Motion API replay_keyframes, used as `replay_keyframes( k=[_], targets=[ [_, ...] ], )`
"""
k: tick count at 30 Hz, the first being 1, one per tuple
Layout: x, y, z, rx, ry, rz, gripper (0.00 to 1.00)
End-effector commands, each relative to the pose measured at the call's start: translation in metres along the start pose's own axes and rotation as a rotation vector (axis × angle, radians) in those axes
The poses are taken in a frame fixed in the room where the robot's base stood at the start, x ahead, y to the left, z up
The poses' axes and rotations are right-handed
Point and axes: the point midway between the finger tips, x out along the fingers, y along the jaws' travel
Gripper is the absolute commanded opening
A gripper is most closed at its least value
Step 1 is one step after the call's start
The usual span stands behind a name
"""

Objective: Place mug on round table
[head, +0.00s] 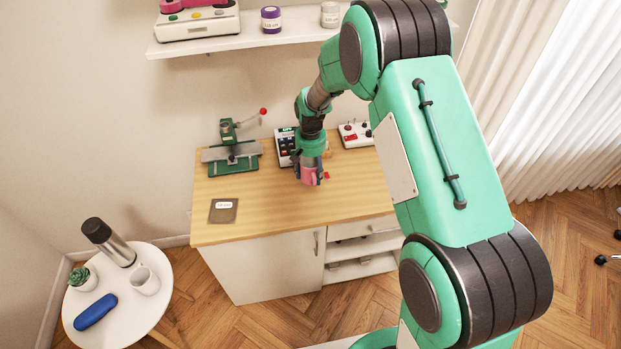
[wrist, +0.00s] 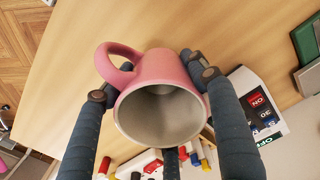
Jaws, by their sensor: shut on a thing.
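A pink mug (wrist: 162,112) with a pale grey inside fills the middle of the wrist view, its opening toward the camera and its handle at the upper left. My gripper (wrist: 150,86) is shut on it, with dark fingers on both sides. In the head view the pink mug (head: 308,175) is at my gripper, over the wooden-topped workbench (head: 270,205); I cannot tell whether it touches the top. The white round table (head: 119,318) stands at the lower left, well away from my gripper.
The round table holds a steel flask (head: 110,243), a potted plant (head: 83,278), a white cup (head: 145,281) and a blue case (head: 95,312); its front right is bare. A green device (head: 234,155) and control boxes (head: 355,134) stand on the workbench. A shelf (head: 250,40) hangs above.

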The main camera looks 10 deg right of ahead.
Motion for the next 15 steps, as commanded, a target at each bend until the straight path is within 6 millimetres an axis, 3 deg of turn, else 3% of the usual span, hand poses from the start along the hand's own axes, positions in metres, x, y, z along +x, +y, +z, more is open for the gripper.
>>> replay_keyframes(
  k=[7,15],
  targets=[
    [0.030,0.000,-0.001,0.000,-0.001,0.000,0.22],
    [0.035,0.000,-0.002,0.000,0.001,0.000,0.22]
  ],
)
